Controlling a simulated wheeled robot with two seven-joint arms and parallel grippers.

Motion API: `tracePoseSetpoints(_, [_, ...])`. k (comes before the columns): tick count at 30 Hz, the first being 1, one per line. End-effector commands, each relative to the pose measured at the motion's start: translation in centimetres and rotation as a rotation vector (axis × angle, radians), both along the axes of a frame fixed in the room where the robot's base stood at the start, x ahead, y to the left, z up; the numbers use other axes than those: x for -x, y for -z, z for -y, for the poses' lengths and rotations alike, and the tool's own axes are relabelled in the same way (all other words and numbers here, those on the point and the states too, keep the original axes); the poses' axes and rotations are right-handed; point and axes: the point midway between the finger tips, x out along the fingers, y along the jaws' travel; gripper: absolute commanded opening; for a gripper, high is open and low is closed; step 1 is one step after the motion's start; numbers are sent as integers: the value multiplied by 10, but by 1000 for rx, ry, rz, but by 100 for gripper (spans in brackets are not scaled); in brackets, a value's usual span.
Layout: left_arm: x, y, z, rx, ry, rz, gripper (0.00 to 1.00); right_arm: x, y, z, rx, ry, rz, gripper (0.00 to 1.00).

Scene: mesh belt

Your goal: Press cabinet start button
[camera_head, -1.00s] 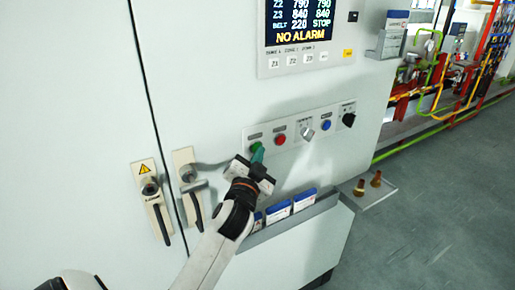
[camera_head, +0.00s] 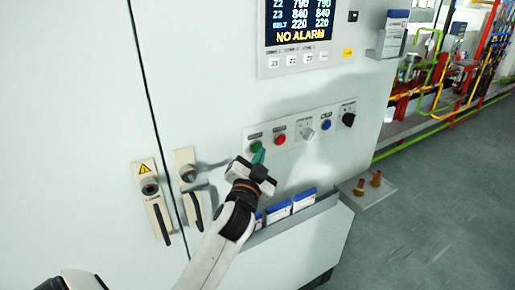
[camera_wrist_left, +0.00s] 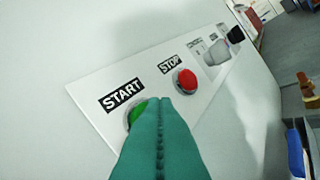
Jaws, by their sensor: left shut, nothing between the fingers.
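The green start button (camera_head: 256,146) sits at the left end of the button panel (camera_head: 265,134) on the white cabinet. It also shows in the left wrist view (camera_wrist_left: 135,112), below the START label (camera_wrist_left: 121,95), partly hidden behind my fingers. My left gripper (camera_head: 259,156) is shut and empty, its teal fingertips (camera_wrist_left: 158,106) right at the button's lower right edge. I cannot tell whether they touch it. The display (camera_head: 299,22) reads NO ALARM and BELT 220 220. My right gripper is not in view.
The red stop button (camera_head: 280,139) is just right of start, followed by a grey switch (camera_head: 307,134), a blue button (camera_head: 326,125) and a black knob (camera_head: 348,119). A pocket with blue boxes (camera_head: 305,199) is below. Door handles (camera_head: 152,201) are left.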

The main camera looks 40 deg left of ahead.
Motion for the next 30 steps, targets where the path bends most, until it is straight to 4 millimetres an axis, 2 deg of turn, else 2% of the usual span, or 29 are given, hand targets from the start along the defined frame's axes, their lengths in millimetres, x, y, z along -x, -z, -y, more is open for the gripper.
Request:
tracePoseSetpoints(14, [3, 0, 9, 0, 1, 0, 0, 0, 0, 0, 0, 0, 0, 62])
tracePoseSetpoints(30, [21, 1, 51, 1, 2, -1, 0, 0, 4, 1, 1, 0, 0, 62])
